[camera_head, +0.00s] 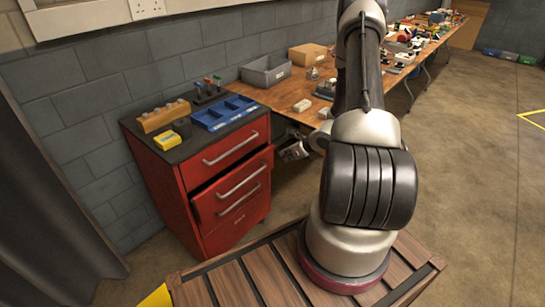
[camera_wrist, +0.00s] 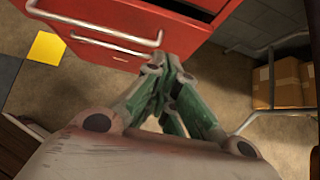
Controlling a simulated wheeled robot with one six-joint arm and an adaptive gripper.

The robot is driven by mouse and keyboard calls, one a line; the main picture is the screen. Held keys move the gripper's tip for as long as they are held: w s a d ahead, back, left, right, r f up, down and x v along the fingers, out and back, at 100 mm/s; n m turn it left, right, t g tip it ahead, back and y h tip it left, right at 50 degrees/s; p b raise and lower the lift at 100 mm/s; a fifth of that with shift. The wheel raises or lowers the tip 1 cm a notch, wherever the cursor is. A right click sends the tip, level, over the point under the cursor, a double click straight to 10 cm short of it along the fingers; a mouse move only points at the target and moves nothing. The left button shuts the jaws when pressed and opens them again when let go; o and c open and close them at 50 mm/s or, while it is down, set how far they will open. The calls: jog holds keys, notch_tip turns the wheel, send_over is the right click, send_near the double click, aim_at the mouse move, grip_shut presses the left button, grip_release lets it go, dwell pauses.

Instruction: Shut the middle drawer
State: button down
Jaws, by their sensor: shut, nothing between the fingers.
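The red drawer cabinet (camera_head: 174,192) stands against the wall, left of my arm. Its middle drawer (camera_head: 207,206) is partly pulled out, its front standing proud of the top drawer (camera_head: 216,165). The drawer's red front also shows at the top of the wrist view (camera_wrist: 125,17), with bar handles and a dark gap behind it. My gripper (camera_head: 284,155) is beside the cabinet's right front edge. In the wrist view my gripper (camera_wrist: 163,62) is shut and empty, its tips close to the right end of the drawer front. I cannot tell whether they touch it.
The cabinet top holds a blue tray (camera_head: 223,113), a yellow box (camera_head: 167,140) and a wooden block. A long wooden workbench (camera_head: 310,88) with a grey bin (camera_head: 266,71) adjoins on the right. Cardboard boxes (camera_wrist: 283,83) sit on a low rack. Open floor lies in front.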

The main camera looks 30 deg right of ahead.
aim_at(261, 156)
jog(key=shift+w+a+r+x, duration=0.1)
jog(key=shift+w+r+x, duration=0.25)
jog(key=shift+x, duration=1.7)
jog(key=shift+w+a+r+x, duration=0.15)
jog(key=shift+w+r+x, duration=0.2)
jog(key=shift+x, duration=1.65)
jog(key=shift+w+a+r+x, duration=0.1)
jog(key=shift+w+r+x, duration=0.25)
jog(key=shift+x, duration=1.7)
jog(key=shift+s, duration=0.1)
jog(key=shift+w+a, duration=0.25)
jog(key=shift+w, duration=0.4)
jog(key=shift+w+a, duration=0.25)
jog(key=shift+w, duration=0.35)
jog(key=shift+s+d, duration=0.1)
jog(key=shift+s, duration=0.05)
